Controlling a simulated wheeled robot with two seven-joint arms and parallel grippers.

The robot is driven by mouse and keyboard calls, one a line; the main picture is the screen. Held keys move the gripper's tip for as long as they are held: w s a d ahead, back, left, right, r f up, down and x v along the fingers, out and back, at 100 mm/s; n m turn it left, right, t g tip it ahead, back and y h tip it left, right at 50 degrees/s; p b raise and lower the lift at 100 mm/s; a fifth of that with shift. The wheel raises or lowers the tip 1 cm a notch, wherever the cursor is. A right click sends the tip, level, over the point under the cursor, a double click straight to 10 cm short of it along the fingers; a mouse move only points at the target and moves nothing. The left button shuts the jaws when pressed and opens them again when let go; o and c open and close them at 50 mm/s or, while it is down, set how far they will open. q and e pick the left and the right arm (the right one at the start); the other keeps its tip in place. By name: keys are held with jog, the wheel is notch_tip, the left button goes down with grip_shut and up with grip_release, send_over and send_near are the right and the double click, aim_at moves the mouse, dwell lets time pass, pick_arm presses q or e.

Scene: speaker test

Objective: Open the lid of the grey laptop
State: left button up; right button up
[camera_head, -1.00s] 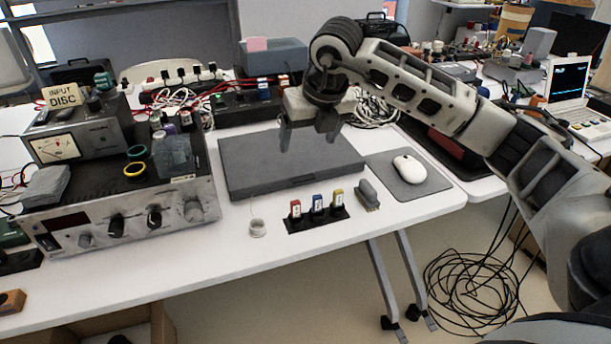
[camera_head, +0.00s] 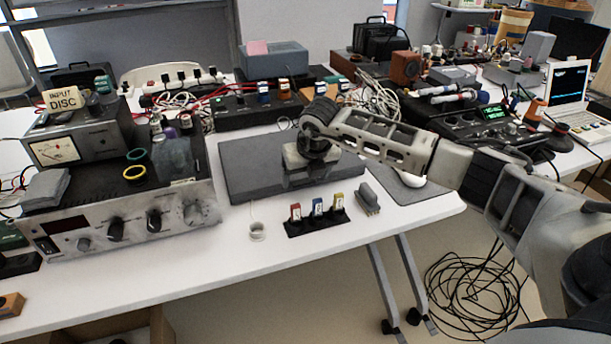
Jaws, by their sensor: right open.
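The grey laptop (camera_head: 250,163) lies flat and closed on the white table. Its front edge faces me. My right gripper (camera_head: 300,180) points down over the right half of the laptop, close to its front edge. Its fingers are partly hidden under the pale wrist, and nothing shows held between them. I cannot tell whether the fingertips touch the lid. My left gripper is out of view.
A metal instrument (camera_head: 128,215) stands left of the laptop. A mouse pad (camera_head: 405,190) lies at right, with the mouse mostly hidden by my arm.

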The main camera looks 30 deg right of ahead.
jog(key=shift+w+f, duration=0.1)
jog(key=shift+f, duration=0.2)
